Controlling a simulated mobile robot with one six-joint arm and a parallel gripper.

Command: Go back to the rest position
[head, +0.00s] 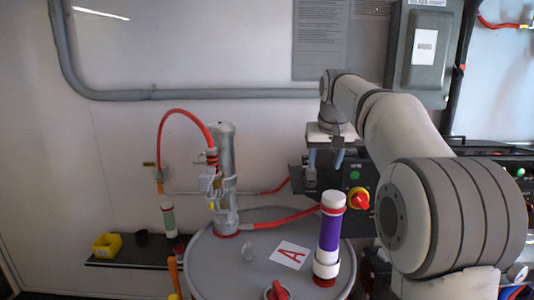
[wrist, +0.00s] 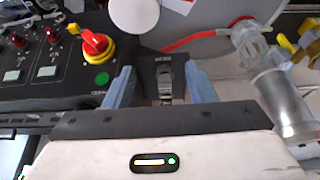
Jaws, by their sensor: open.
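My gripper (head: 325,162) is open in the head view, its fingers pointing down in front of the dark control panel (head: 352,180), behind the grey drum (head: 225,265). In the wrist view my gripper's (wrist: 161,88) two blue-grey fingers stand apart. A black box with a grey switch or lever (wrist: 166,82) shows between them. I cannot tell whether the fingers touch it. Nothing is seen held.
The drum carries a grey pump (head: 225,180) with a red hose, a purple-banded cylinder (head: 328,240) and a card marked A (head: 290,254). A red-yellow knob (head: 358,198) sits on the panel. A shelf (head: 140,251) with a yellow bin is at left.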

